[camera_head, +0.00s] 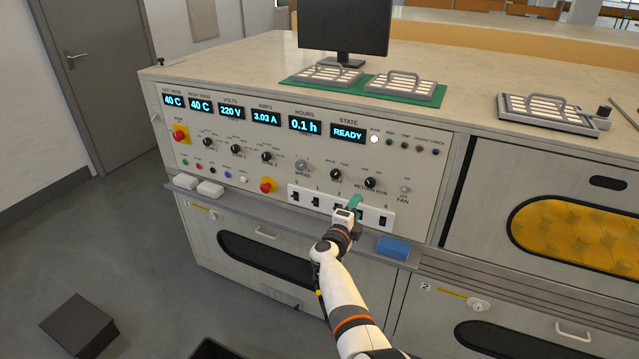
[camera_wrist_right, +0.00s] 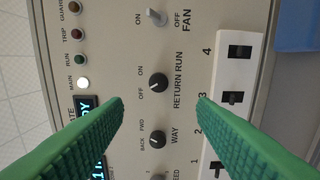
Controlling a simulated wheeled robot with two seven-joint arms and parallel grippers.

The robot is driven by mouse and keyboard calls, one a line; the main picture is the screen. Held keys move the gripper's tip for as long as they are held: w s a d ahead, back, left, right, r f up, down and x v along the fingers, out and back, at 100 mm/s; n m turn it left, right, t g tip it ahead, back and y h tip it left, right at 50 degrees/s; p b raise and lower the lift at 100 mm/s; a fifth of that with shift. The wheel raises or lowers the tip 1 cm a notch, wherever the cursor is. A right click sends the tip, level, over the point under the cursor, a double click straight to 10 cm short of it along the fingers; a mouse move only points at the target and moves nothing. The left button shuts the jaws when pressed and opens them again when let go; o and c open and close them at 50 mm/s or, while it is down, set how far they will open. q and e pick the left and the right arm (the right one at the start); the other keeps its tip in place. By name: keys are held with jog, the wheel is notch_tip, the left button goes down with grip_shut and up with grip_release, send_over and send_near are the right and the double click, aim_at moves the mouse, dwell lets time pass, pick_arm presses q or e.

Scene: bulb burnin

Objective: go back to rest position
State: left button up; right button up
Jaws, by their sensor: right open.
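My right gripper (camera_head: 354,203) has green fingers and is in front of the control panel (camera_head: 285,140), by the row of numbered switches. In the right wrist view the two green fingers (camera_wrist_right: 160,112) are spread apart with nothing between them. The panel's RETURN RUN knob (camera_wrist_right: 158,82) and WAY knob (camera_wrist_right: 156,139) show between and beyond the fingers. The white switch strip (camera_wrist_right: 232,90) is on the right there, partly hidden by a finger. The STATE display (camera_head: 348,133) reads READY. My left gripper is not in view.
A blue block (camera_head: 393,248) lies on the ledge right of my gripper. A monitor (camera_head: 345,25) and slatted trays (camera_head: 401,85) stand on the bench top. A dark box (camera_head: 78,325) is on the floor at left.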

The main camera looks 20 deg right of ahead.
jog(key=s+a+f+n+t+y, duration=0.1)
jog(key=s+a+f+n+y, duration=0.25)
jog(key=f+n, duration=0.4)
jog(key=s+a+f+n+t+y, duration=0.2)
jog(key=s+a+f+n+y, duration=0.15)
jog(key=f, duration=0.65)
jog(key=s+a+f+n+g+y, duration=0.25)
jog(key=s+a+f+n, duration=0.2)
jog(key=s+f, duration=0.4)
jog(key=s+a+f+n+g+y, duration=0.25)
jog(key=s+f+n, duration=0.25)
jog(key=s+f, duration=0.3)
jog(key=s+f+n+g, duration=0.3)
jog(key=s+f, duration=0.2)
jog(key=s, duration=0.7)
jog(key=s+a+f+n+g+y, duration=0.1)
jog(key=s+f+n+g, duration=0.2)
jog(key=s, duration=1)
jog(key=s+f+n+g, duration=0.2)
jog(key=s+f, duration=0.5)
jog(key=s, duration=0.6)
jog(key=shift+a+n+g+y, duration=0.3)
jog(key=shift+a+n+g, duration=0.1)
jog(key=shift+n, duration=0.45)
